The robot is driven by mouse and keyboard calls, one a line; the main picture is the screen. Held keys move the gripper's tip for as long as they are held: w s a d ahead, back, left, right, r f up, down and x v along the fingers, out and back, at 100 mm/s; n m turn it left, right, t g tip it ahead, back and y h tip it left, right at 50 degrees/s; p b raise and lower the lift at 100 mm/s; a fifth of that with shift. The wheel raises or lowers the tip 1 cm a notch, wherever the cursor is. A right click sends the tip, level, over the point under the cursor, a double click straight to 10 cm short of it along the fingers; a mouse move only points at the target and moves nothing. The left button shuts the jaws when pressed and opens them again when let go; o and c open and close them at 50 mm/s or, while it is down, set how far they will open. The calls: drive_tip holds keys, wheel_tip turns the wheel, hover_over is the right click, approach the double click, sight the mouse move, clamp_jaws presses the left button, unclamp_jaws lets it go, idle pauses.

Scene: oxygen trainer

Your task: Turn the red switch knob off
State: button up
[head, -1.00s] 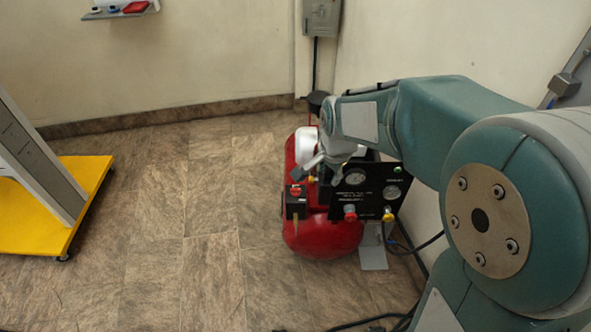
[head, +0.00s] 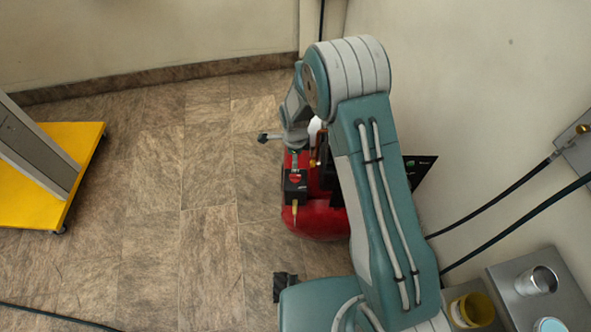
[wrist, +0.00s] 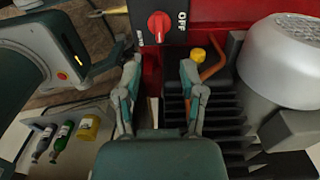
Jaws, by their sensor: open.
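The red switch knob (wrist: 160,26) shows at the top of the wrist view, on a black switch box (wrist: 177,42) with the white word OFF to its right. Part of a second label shows to its left. I cannot tell clearly where the knob points. My gripper (wrist: 162,73) is open and empty. Its two fingers are spread to either side below the knob in the wrist view, apart from it. In the head view the switch box (head: 295,187) stands on the red compressor (head: 318,222), just below my wrist, and the knob is not clear there.
A yellow cart base (head: 75,140) stands left; floor between is clear.

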sight(295, 176)
wheel_tip(295, 176, down, 10)
drive_tip(key=shift+r, duration=0.25)
clamp_jaws()
